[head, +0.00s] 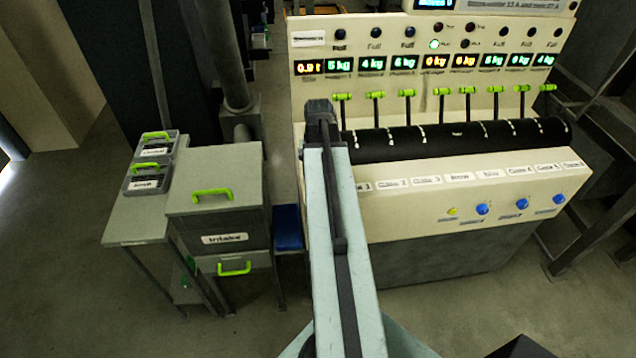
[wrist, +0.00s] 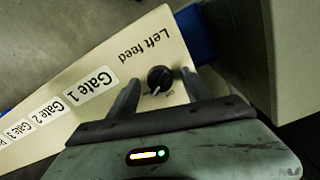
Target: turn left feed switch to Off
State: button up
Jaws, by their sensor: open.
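The left feed switch (wrist: 159,77) is a round black knob on the cream panel in the wrist view, beside the upside-down words "Left feed" (wrist: 150,44). A pale mark shows on the knob's lower side, near tiny lettering too small to read surely. My gripper (wrist: 162,80) is open, with one dark finger on each side of the knob; I cannot tell whether either touches it. In the head view my arm hides the switch and the gripper's fingers.
The cream control panel (head: 410,180) carries gate labels, blue buttons (head: 482,209) and a black roller (head: 455,139) below several green-topped levers. A grey cabinet (head: 217,180) with green handles stands left of my arm, with a blue object (head: 288,228) between it and the panel.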

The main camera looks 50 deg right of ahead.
grip_shut()
jog(key=shift+n, duration=0.3)
jog(key=n, duration=1.1)
dwell(0.4)
jog(key=shift+n, duration=0.3)
